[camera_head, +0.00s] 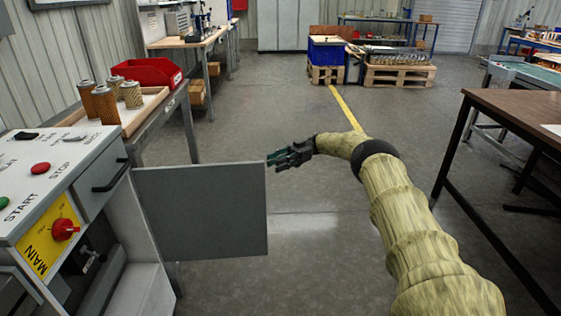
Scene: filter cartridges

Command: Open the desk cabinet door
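The desk cabinet (143,290) stands at the lower left, with its light grey control panel on top. Its door (200,212) is a flat grey panel that stands swung out to the right, away from the cabinet front. The opening beside it shows part of the inside.
A drawer with a black handle (111,175) is above the opening. Filter cartridges (105,104) and a red bin (147,72) stand on the bench behind. A brown table (515,105) is at the right. The floor between is clear.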

